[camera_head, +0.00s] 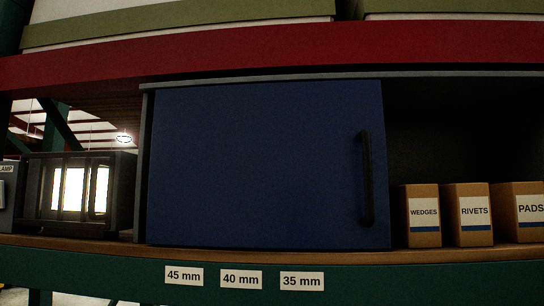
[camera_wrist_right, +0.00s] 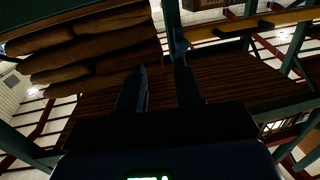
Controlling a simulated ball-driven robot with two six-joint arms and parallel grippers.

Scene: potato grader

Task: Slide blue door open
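The blue door (camera_head: 262,168) stands in the head view, a flat upright panel covering the left and middle of a grey-framed cabinet (camera_head: 143,165). Its black vertical bar handle (camera_head: 366,178) is near the door's right edge. To the right of the door the cabinet is uncovered and dark inside. No gripper shows in the head view, so none is seen at the handle. My right gripper (camera_wrist_right: 160,66) shows in the right wrist view with its two dark fingers apart and nothing visible between them. My left gripper is not in view.
Cardboard boxes labelled WEDGES (camera_head: 423,215), RIVETS (camera_head: 467,214) and PADS (camera_head: 518,212) stand right of the door. A dark lamp-like unit (camera_head: 124,190) stands left of the cabinet. A red beam (camera_head: 270,47) runs above. Brown sacks (camera_wrist_right: 90,50) show in the wrist view.

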